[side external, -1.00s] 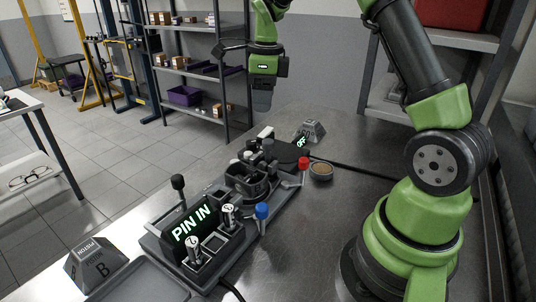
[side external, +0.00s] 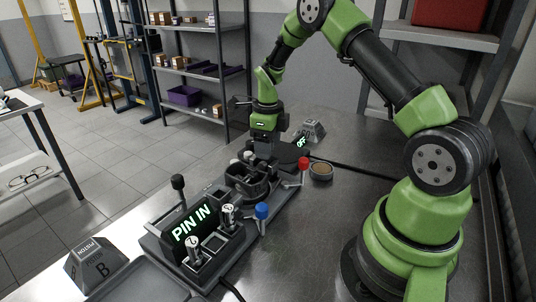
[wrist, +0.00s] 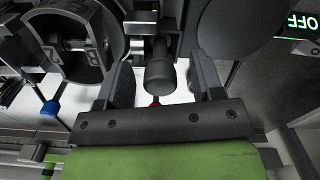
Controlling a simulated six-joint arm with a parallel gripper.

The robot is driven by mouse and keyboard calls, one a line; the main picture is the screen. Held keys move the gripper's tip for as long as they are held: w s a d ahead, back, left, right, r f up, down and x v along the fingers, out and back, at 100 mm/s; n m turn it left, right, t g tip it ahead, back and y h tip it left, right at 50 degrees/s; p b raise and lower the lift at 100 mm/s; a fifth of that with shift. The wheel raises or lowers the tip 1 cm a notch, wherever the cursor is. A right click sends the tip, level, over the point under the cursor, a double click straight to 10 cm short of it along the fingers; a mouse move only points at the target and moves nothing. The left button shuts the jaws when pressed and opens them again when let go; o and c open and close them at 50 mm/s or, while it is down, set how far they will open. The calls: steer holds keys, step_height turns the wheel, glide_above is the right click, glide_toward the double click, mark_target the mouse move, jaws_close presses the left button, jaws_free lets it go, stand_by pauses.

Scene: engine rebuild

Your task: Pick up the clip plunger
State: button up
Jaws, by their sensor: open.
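In the wrist view a dark, round-headed post, which looks like the clip plunger (wrist: 160,72), stands between the two fingers of my gripper (wrist: 163,84). The fingers are apart, with a visible gap on each side of the post. In the side view my gripper (side external: 263,148) points down over the far part of the grey engine fixture (side external: 280,187). There the gripper hides the plunger. I cannot tell exactly how far down the post the fingertips reach.
A red-capped post (side external: 303,163) and a blue-capped post (side external: 261,211) stand along the fixture's near side. A PIN IN display (side external: 190,228) with pistons beside it is in front.

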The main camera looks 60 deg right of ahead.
steer(key=shift+f, duration=0.15)
steer(key=c, duration=1)
